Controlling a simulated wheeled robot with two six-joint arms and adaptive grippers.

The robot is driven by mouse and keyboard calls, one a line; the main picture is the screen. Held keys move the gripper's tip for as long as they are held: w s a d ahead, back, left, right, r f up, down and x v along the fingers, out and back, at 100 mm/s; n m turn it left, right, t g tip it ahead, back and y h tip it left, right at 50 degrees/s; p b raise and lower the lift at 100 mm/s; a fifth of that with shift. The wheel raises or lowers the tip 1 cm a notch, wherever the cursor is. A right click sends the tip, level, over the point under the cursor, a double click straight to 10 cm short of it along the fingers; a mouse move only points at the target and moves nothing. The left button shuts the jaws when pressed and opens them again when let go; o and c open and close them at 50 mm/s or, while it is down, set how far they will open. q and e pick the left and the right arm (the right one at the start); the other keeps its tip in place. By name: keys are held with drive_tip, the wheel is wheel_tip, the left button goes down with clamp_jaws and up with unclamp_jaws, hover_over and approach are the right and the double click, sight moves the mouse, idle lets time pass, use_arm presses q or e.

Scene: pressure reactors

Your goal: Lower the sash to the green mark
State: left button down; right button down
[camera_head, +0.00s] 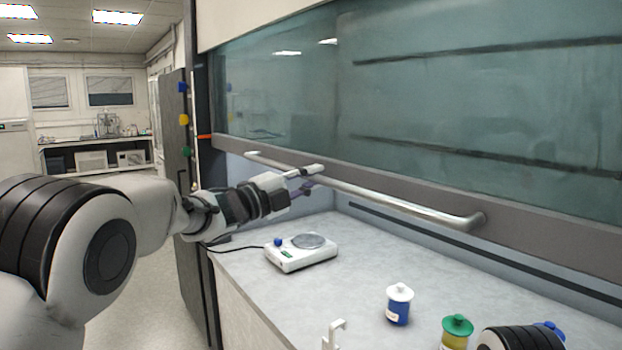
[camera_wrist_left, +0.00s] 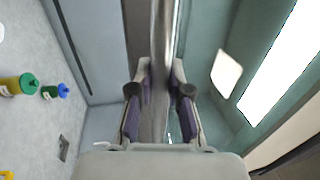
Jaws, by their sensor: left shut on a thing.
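The sash (camera_head: 480,95) is a large tinted glass pane with a grey lower frame, raised above the worktop. A long silver handle bar (camera_head: 390,203) runs along its lower frame. My left gripper (camera_head: 308,178) is shut on this bar, left of its middle. In the left wrist view, the bar (camera_wrist_left: 161,50) passes between the two fingers of my left gripper (camera_wrist_left: 160,95). An orange mark (camera_head: 204,137) shows on the dark left post, near the sash's lower edge. My right gripper is not in view.
A white balance (camera_head: 301,252) with a round pan stands on the grey worktop (camera_head: 345,285) below the bar. A blue-and-white jar (camera_head: 398,304) and a green-lidded jar (camera_head: 457,331) stand front right. A dark door (camera_head: 175,200) stands at left.

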use_arm(q)
drive_tip(key=shift+r, duration=0.1)
drive_tip(key=c, duration=1.3)
unclamp_jaws()
drive_tip(key=shift+o, duration=1)
drive_tip(key=shift+w+d, duration=0.15)
drive_tip(key=v, duration=1.2)
